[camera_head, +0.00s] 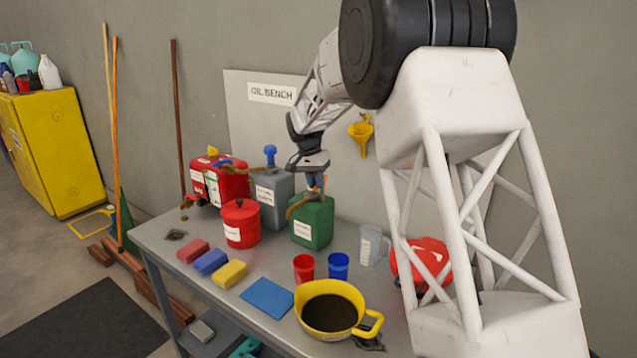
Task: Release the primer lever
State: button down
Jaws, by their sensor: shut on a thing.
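A green container (312,229) with a white label stands on the bench. A tan lever-like piece (295,208) lies along its top, angled down to the left. My gripper (316,186) points down right above the green container, shut on a small part at its top, likely the primer lever. The fingertips are small here, and the held part is mostly hidden. A grey container (270,202) with a blue knob (270,152) stands just to the left. A red container (218,182) with a tan spout is further left.
The bench (172,240) also holds a round red can (241,225), several coloured blocks, a blue sheet (267,297), red and blue cups, a clear jug (373,245) and a yellow basin (330,310) of dark liquid. A yellow funnel (361,131) hangs on the wall.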

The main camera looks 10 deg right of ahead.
jog(key=shift+a+m, duration=0.1)
jog(key=shift+m, duration=0.2)
jog(key=c, duration=1.1)
grip_release()
jog(key=shift+w, duration=0.1)
jog(key=shift+r, duration=0.15)
notch_tip(320, 180, up, 7)
jog(key=a, duration=0.1)
jog(key=shift+w+r, duration=0.2)
jog(key=shift+w, duration=0.2)
jog(key=shift+s+a, duration=0.1)
